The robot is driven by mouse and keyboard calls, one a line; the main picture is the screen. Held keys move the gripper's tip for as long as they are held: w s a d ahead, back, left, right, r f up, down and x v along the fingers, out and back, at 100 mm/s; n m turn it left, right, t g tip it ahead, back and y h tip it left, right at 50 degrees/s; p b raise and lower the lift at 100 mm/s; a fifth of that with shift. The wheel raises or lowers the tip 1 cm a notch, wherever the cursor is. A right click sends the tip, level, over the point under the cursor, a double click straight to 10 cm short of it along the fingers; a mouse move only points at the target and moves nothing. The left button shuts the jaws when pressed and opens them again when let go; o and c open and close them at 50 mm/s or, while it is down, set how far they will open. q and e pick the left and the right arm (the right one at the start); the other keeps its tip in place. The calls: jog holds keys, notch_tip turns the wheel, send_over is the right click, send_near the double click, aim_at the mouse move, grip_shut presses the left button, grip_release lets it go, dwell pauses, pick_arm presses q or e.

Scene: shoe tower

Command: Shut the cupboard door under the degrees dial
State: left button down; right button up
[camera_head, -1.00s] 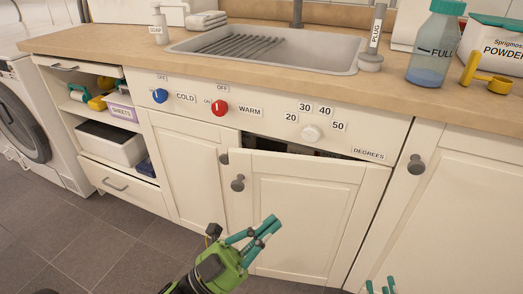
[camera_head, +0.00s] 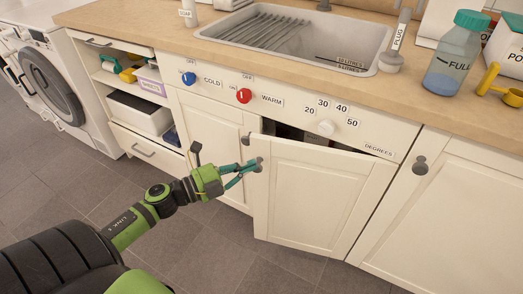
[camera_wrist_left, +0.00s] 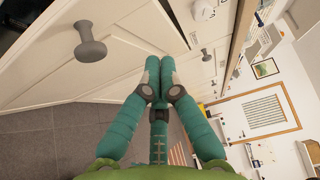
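The cream cupboard door (camera_head: 322,200) under the degrees dial (camera_head: 326,128) stands ajar. A dark gap shows along its top edge. Its grey knob (camera_head: 259,163) is at its upper left. My right gripper is out of view.
A shut-looking door (camera_head: 215,150) is to the left and another door (camera_head: 450,210) to the right. The counter (camera_head: 150,30) holds a sink (camera_head: 372,62) and a blue bottle (camera_head: 455,60). Open shelves stand left of the cupboards. Grey floor (camera_head: 215,255) is free in front.

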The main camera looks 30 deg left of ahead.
pick_arm(q)
jog(key=w, duration=0.6)
jog(key=shift+w+d, duration=0.2)
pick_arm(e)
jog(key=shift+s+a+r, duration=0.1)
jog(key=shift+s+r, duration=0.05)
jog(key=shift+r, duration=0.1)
